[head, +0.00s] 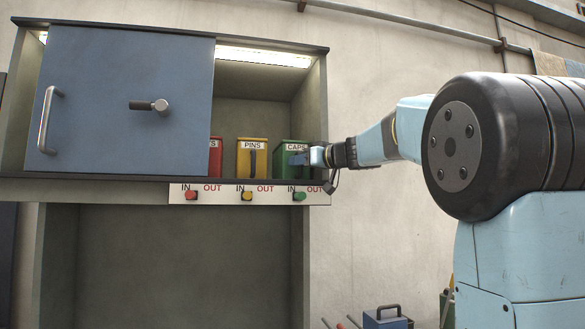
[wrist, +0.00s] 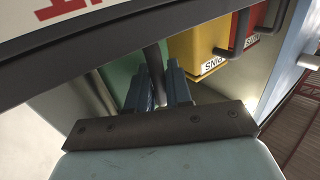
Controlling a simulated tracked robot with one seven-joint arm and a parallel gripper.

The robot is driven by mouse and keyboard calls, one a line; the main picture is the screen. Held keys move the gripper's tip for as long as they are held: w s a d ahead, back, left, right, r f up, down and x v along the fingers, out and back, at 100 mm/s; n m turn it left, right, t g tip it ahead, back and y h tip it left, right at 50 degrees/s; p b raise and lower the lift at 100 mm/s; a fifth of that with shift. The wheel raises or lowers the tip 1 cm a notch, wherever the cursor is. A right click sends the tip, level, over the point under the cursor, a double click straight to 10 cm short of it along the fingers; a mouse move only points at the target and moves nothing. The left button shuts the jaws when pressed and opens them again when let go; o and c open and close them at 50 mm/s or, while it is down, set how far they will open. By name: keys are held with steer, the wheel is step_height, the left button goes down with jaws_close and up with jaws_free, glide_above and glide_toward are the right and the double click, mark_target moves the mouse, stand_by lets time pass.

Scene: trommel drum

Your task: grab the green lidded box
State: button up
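The green lidded box (head: 283,148), labelled CAPS, stands upright at the right end of the cabinet shelf. My gripper (head: 298,158) is at its front and covers part of it, including its handle, in the head view. In the wrist view the green box (wrist: 120,73) is partly hidden behind the cabinet edge and my fingers. The two blue fingers of my gripper (wrist: 159,75) are apart, with a dark upright handle (wrist: 153,57) between them. I cannot tell whether they press on it.
A yellow PINS box (head: 253,146) stands left of the green one, and a red box (head: 214,155) stands beyond it. A blue sliding door (head: 125,85) covers the cabinet's left part. A label strip with knobs (head: 222,193) runs below the shelf. The cabinet's right wall (head: 314,105) is close.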

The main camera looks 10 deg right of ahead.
jaws_close()
